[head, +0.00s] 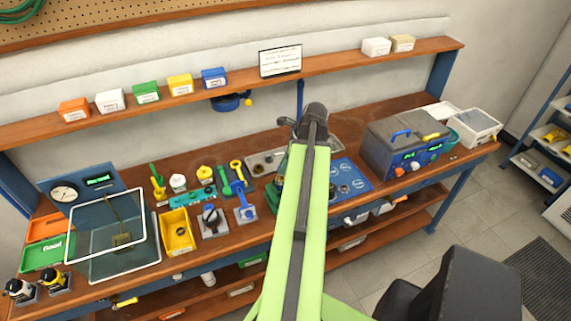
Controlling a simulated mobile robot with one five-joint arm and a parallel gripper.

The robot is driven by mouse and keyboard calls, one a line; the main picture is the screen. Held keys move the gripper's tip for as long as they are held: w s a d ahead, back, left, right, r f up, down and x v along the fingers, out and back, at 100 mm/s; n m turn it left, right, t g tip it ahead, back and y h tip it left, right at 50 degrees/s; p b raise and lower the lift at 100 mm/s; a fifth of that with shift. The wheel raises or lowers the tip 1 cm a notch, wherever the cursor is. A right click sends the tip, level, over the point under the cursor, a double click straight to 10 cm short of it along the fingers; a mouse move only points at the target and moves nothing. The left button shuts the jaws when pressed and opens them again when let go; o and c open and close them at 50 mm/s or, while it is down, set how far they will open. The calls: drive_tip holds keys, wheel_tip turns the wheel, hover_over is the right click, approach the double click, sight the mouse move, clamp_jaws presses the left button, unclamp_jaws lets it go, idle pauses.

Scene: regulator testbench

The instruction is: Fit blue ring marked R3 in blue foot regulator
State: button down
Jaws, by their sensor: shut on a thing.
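My gripper (311,119) is at the far end of my green arm, over the middle of the bench near the back. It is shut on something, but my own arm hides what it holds. A regulator with a blue foot (245,213) stands on the bench left of my arm, with a pale body and a blue top. My gripper is apart from it, to the right and farther back. I cannot make out a ring marked R3 or read any such mark.
A grey-footed regulator (212,222) and a yellow bin (178,233) stand left of the blue-footed one. A blue panel with round marks (352,183) lies right of my arm. A grey machine (402,143) stands at right. A shelf (225,82) with small boxes runs above the bench.

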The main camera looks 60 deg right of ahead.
drive_tip(key=shift+f+b, duration=1.7)
drive_tip(key=shift+f, duration=0.1)
idle(1.1)
drive_tip(key=c, duration=0.6)
unclamp_jaws()
wheel_tip(320, 180, up, 8)
drive_tip(key=p, duration=0.8)
idle(0.3)
idle(0.8)
